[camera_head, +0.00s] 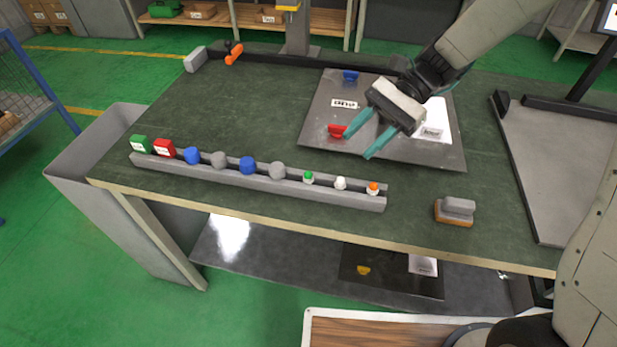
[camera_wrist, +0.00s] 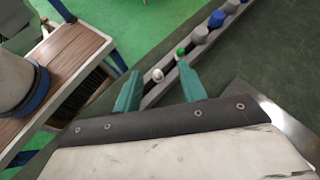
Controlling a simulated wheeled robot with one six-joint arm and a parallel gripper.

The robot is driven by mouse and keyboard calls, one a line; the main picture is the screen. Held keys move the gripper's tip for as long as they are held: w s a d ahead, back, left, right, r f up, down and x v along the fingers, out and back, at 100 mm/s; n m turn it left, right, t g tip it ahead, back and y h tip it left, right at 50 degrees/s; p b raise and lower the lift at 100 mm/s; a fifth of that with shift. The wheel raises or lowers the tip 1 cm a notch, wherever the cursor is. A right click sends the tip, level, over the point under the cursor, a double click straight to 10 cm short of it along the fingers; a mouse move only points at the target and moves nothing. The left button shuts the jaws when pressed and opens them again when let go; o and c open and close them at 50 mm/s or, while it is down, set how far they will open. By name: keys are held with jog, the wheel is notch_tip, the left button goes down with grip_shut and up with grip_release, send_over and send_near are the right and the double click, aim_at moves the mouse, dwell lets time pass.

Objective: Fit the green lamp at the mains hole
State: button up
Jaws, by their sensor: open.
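The green lamp (camera_head: 308,178) is a small piece with a green top on a white base. It stands in the long grey rack (camera_head: 225,180) near the table's front edge, left of the white lamp (camera_head: 340,183). The green lamp also shows in the wrist view (camera_wrist: 181,54), beyond my fingertips. My gripper (camera_head: 358,144) has teal fingers spread apart with nothing between them. It is above the metal panel (camera_head: 315,133), behind and to the right of the green lamp. The panel has a red part, a blue part and white labels. I cannot make out the mains hole.
The rack also holds an orange-topped lamp (camera_head: 373,188), blue and grey knobs, and red (camera_head: 164,150) and green blocks. A brush-like block (camera_head: 455,211) lies on the table at the right. A dark-framed board (camera_head: 550,170) is further right.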

jog(key=m+y, duration=0.2)
send_near(317, 176)
jog(key=shift+s+a+r+g, duration=0.25)
jog(key=shift+a+r+g, duration=0.05)
jog(key=shift+a+r, duration=0.65)
jog(key=shift+a+f, duration=0.25)
jog(key=shift+a, duration=0.05)
jog(key=x, duration=0.7)
jog(key=shift+s+f, duration=0.2)
jog(key=shift+s, duration=0.15)
grip_shut()
